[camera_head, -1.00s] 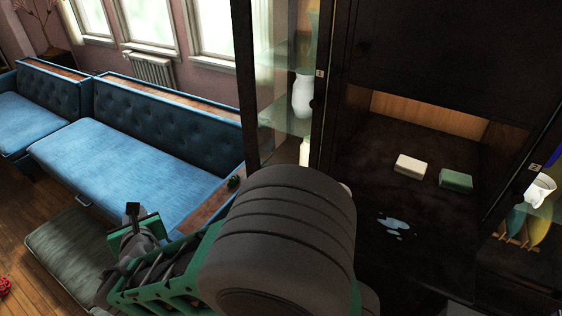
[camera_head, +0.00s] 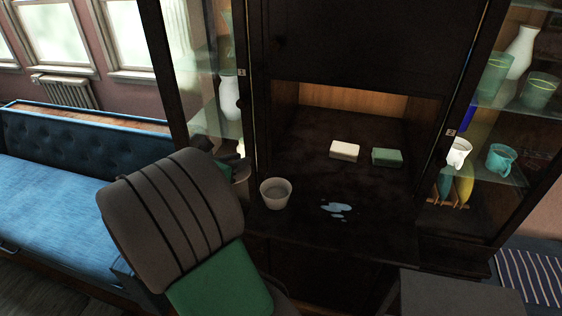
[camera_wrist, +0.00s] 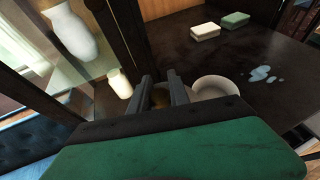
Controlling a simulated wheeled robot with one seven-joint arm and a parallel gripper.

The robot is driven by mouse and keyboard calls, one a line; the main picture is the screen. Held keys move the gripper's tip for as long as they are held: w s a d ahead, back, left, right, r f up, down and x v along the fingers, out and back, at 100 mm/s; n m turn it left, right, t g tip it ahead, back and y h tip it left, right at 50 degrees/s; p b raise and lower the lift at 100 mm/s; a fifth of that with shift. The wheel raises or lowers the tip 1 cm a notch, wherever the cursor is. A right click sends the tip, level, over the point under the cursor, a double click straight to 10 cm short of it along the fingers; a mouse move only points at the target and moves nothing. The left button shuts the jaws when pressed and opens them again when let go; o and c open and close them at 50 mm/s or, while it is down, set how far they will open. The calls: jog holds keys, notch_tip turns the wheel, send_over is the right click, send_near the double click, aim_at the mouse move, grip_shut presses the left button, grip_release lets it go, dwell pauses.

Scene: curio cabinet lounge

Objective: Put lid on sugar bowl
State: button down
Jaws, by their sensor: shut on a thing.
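A pale round bowl (camera_head: 275,193), open at the top and without a lid on it, stands upright near the front left of the dark cabinet shelf. It also shows in the wrist view (camera_wrist: 213,88), just right of my fingers. My gripper (camera_wrist: 162,82) is shut on a small brownish thing (camera_wrist: 160,97), probably the lid, mostly hidden between the fingers and my wrist. The gripper is left of the bowl and apart from it. In the head view my arm hides most of the gripper.
A white block (camera_head: 344,150) and a green block (camera_head: 387,157) lie farther back on the shelf. A pale blue puddle-like patch (camera_head: 337,209) is right of the bowl. Glass-fronted cabinet sides hold a white vase (camera_head: 229,98) and cups (camera_head: 501,158). A blue sofa (camera_head: 60,190) stands left.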

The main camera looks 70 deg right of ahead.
jog(key=s+d+m+g+y, duration=0.1)
jog(key=s+d+m+g, duration=0.3)
jog(key=s, duration=0.7)
jog(key=shift+s+d+r+m+g+y, duration=0.3)
jog(key=shift+m+g, duration=0.1)
jog(key=shift+g, duration=0.1)
jog(key=shift+r, duration=0.1)
send_over(283, 192)
jog(key=shift+f, duration=2.65)
jog(key=shift+r+p, duration=0.1)
jog(key=shift+p, duration=0.65)
jog(key=shift+f, duration=0.3)
